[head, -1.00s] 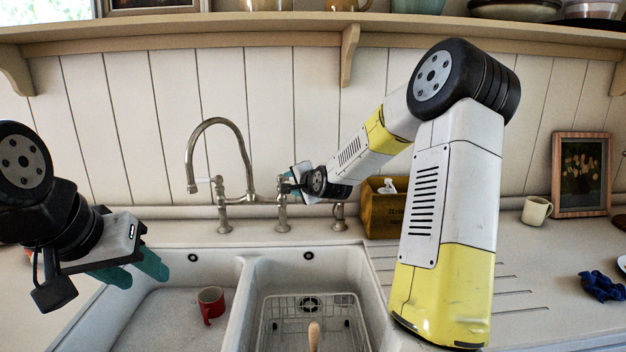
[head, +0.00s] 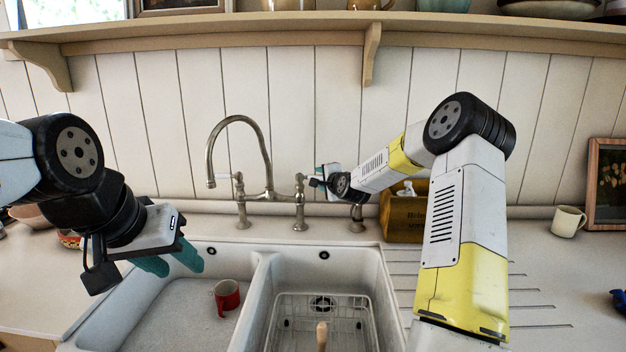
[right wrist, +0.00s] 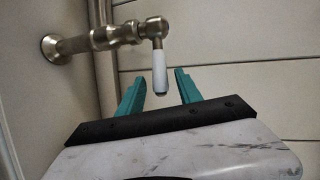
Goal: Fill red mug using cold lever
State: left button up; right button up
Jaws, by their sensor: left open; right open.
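The red mug (head: 227,297) stands in the left sink basin, near the divider. The metal tap (head: 240,125) stands behind the sink, its curved spout ending above and behind the mug in the head view. My left gripper (head: 176,263) is open and empty, with green fingers above the left basin, left of the mug and apart from it. My right gripper (head: 320,178) is at the tap's right side, its fingers mostly hidden in the head view. In the right wrist view its open fingers (right wrist: 157,80) flank a white-handled tap lever (right wrist: 159,74), with gaps on both sides.
A wire rack (head: 290,315) and a wooden handle (head: 322,335) are in the right basin. A wooden box (head: 402,222) stands behind my right arm. A cream mug (head: 568,221) and a picture frame (head: 606,185) are at right. A shelf (head: 230,35) runs overhead.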

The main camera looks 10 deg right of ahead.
jog(key=shift+w, duration=0.1)
grip_shut()
jog(key=shift+f, duration=0.1)
dwell(1.3)
